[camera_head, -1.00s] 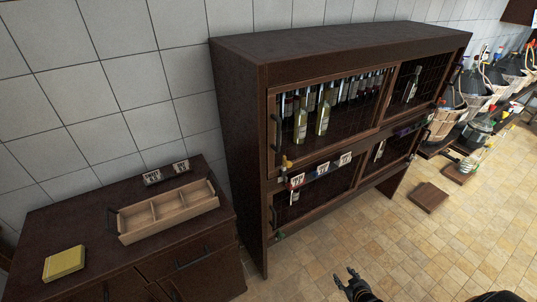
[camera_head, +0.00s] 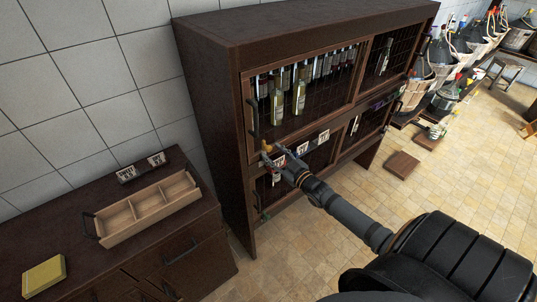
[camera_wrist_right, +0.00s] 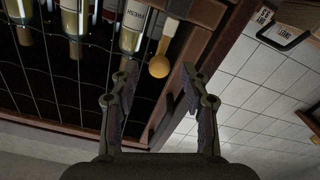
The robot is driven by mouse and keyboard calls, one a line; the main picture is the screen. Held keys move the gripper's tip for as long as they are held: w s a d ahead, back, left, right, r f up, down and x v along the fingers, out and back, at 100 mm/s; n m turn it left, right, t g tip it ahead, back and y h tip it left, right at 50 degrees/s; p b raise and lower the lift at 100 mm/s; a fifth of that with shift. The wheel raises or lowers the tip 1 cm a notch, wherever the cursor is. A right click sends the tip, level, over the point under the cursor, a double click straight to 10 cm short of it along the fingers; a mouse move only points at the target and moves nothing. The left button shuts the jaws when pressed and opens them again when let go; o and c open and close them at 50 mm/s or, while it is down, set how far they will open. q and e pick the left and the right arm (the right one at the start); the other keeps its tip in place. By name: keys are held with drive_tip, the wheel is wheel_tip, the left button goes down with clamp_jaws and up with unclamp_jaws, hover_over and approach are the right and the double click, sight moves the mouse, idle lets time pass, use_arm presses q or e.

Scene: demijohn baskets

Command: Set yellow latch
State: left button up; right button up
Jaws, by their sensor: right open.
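The yellow latch (camera_head: 266,146) sits on the front rail of the dark wooden cabinet, at the lower left corner of its upper glazed door. In the right wrist view it shows as a yellow-orange knob on a stalk (camera_wrist_right: 159,66), beside a dark frame post. My right gripper (camera_head: 272,160) is open and empty, just below and in front of the latch. In the wrist view the knob appears between the two spread fingers (camera_wrist_right: 157,80), slightly beyond their tips; I cannot tell whether they touch it. My left gripper is out of view.
The cabinet (camera_head: 225,110) holds bottles (camera_head: 299,97) behind its doors, with white labels (camera_head: 323,136) along the rail. A low dresser at left bears a compartmented wooden tray (camera_head: 120,234) and a yellow book (camera_head: 44,277).

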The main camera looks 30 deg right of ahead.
sight(270, 150)
drive_tip(key=w, duration=0.2)
drive_tip(key=shift+w+a+f+b, duration=0.1)
drive_tip(key=shift+w+f+b, duration=0.2)
drive_tip(key=shift+f+b, duration=0.1)
drive_tip(key=shift+w+r, duration=0.35)
drive_tip(key=shift+w, duration=0.1)
drive_tip(key=shift+c, duration=0.3)
clamp_jaws()
